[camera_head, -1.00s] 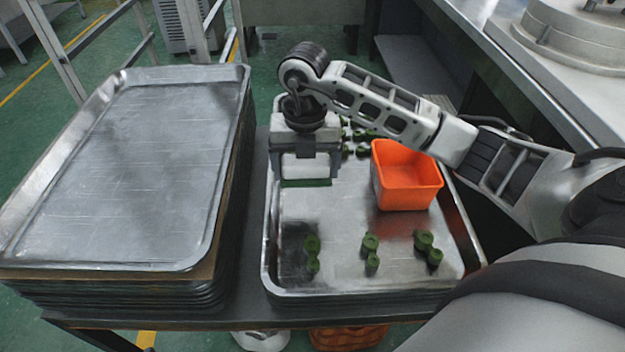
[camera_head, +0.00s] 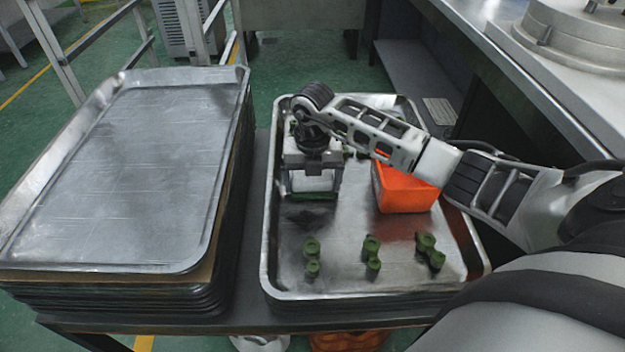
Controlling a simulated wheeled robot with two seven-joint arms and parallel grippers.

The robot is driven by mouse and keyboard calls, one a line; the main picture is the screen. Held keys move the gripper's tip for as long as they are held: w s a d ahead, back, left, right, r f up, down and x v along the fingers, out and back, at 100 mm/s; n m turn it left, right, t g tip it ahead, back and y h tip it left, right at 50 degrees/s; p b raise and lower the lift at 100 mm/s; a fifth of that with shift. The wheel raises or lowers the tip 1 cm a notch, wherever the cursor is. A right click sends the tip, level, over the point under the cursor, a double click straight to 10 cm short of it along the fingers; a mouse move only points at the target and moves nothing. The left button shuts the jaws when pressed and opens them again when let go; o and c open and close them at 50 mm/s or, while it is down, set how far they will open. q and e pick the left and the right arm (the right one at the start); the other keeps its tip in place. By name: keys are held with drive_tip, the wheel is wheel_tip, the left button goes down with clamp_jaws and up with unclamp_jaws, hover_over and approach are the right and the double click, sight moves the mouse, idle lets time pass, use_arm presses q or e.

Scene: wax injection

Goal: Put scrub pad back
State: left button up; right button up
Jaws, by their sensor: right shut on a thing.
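My right gripper (camera_head: 311,182) points down over the left part of the right-hand metal tray (camera_head: 345,268). It is shut on the scrub pad (camera_head: 312,195), which shows white between the fingers with a thin green lower edge. The upper part of the pad is hidden by the gripper. The pad is low over the tray, and I cannot tell whether it touches the tray floor. An orange open box (camera_head: 405,195) stands in the tray to the right of the gripper, partly covered by my right arm. My left gripper is not in view.
Small green parts stand near the tray's front, such as one at the left (camera_head: 312,250), one in the middle (camera_head: 371,247) and one at the right (camera_head: 427,243). A stack of metal trays (camera_head: 130,170) stands at the left. A metal bench (camera_head: 530,90) is at the right.

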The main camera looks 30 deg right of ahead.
sight(312, 178)
drive_tip(key=shift+f, duration=0.15)
drive_tip(key=o, duration=0.8)
drive_tip(key=shift+r, duration=0.4)
wheel_tip(312, 178, up, 12)
drive_tip(key=p, duration=0.1)
drive_tip(key=shift+f, duration=0.2)
